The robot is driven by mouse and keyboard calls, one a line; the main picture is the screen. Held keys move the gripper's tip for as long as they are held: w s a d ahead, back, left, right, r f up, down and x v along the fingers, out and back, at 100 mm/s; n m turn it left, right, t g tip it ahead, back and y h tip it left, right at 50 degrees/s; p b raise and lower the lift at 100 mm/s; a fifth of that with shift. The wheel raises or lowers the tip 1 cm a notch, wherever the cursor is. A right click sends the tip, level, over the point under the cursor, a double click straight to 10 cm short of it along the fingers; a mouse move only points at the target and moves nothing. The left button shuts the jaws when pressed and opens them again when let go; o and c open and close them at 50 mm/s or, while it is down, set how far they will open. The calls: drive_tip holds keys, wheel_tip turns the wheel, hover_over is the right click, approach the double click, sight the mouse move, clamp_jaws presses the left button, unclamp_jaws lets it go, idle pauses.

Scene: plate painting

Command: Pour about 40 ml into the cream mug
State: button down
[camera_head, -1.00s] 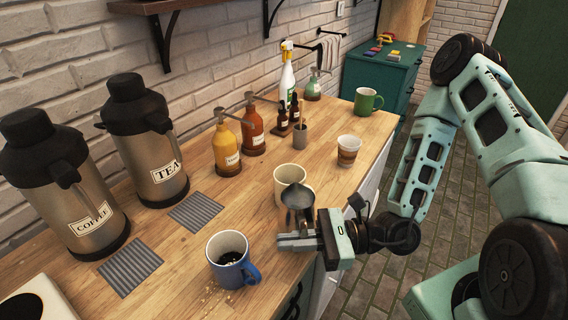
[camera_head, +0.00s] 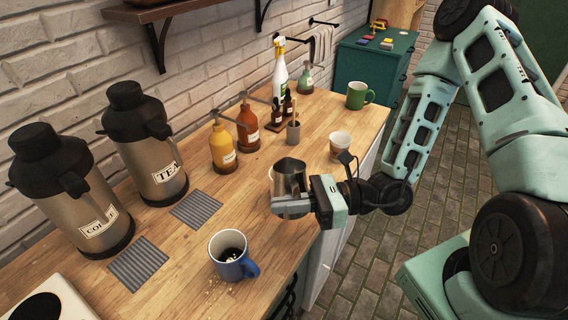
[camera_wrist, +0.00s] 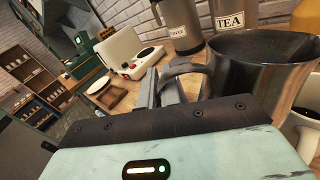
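My gripper (camera_head: 292,208) is shut on the handle of a metal pitcher (camera_head: 289,177) near the counter's front edge. In the wrist view the pitcher (camera_wrist: 258,80) is large at the right, its wide mouth open and dark inside; the liquid level cannot be told. The pitcher looks close to upright in the head view. The cream mug (camera_wrist: 306,138) shows partly at the right edge of the wrist view, beyond and below the pitcher. No stream of liquid is visible.
A blue mug (camera_head: 229,257) with crumbs around it stands nearer on the counter. A paper-like cup (camera_head: 340,146) and a green mug (camera_head: 359,96) stand farther right. Coffee (camera_head: 75,190) and tea (camera_head: 147,145) dispensers and syrup bottles (camera_head: 223,147) line the wall.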

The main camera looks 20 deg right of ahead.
sight(282, 184)
drive_tip(key=w+r+m+p, duration=0.1)
drive_tip(key=r+p, duration=0.1)
drive_tip(key=w+r+m+p, duration=0.1)
drive_tip(key=w+r+p, duration=0.1)
drive_tip(key=w+d+r+m+p, duration=0.1)
drive_tip(key=r+m+p, duration=0.1)
drive_tip(key=shift+w, duration=0.3)
drive_tip(key=shift+w+f+m, duration=0.15)
drive_tip(key=shift+f+m, duration=0.05)
drive_tip(key=shift+m, duration=0.2)
drive_tip(key=shift+w+d+r+m+g+p, duration=0.15)
drive_tip(key=shift+w+m+p, duration=0.1)
drive_tip(key=shift+w+m, duration=0.4)
drive_tip(key=shift+w+d+f+m+g+p, duration=0.1)
drive_tip(key=shift+w+m+p, duration=0.25)
drive_tip(key=shift+m, duration=0.55)
drive_tip(key=shift+w+d+r+m+g+p, duration=0.1)
drive_tip(key=shift+w+d+m+p, duration=0.1)
drive_tip(key=shift+w+m, duration=0.45)
drive_tip(key=shift+r+m, duration=0.1)
drive_tip(key=shift+m, duration=0.2)
drive_tip(key=shift+w+r+m+p, duration=0.3)
drive_tip(key=shift+r+m+p, duration=0.25)
drive_tip(key=shift+p, duration=0.2)
drive_tip(key=shift+s+f+m, duration=0.15)
drive_tip(key=shift+s+m, duration=0.1)
drive_tip(key=shift+s, duration=0.05)
drive_tip(key=shift+s+a, duration=0.1)
drive_tip(key=shift+s, duration=0.6)
